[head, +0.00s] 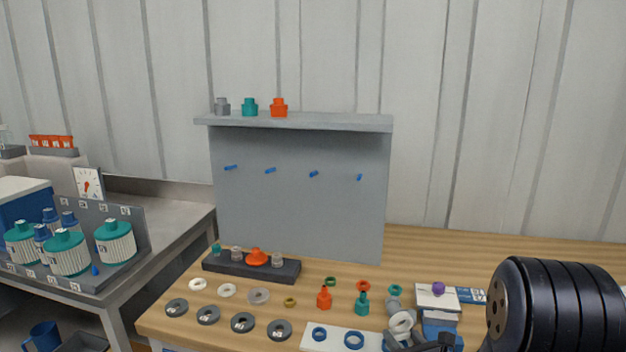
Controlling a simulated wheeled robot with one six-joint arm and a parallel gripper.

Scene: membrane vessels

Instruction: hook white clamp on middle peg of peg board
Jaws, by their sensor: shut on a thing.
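The grey peg board (290,215) stands upright at the back of the wooden table. Several blue pegs stick out of it in one row, all bare; two of them are inner pegs, a left one (270,170) and a right one (313,174). At the bottom edge, right of centre, the dark end of my gripper (420,343) shows in part, low in front of the board. A whitish ring-shaped piece (402,322) at its tip looks like the white clamp, shut in the jaws. The fingers are mostly cut off or hidden.
A shelf (330,121) tops the board, with three caps on it. A dark rack (225,265) with fittings stands at its foot. Rings, bottles and a white card (340,340) cover the table front. My black arm link blocks the lower right. The space before the pegs is clear.

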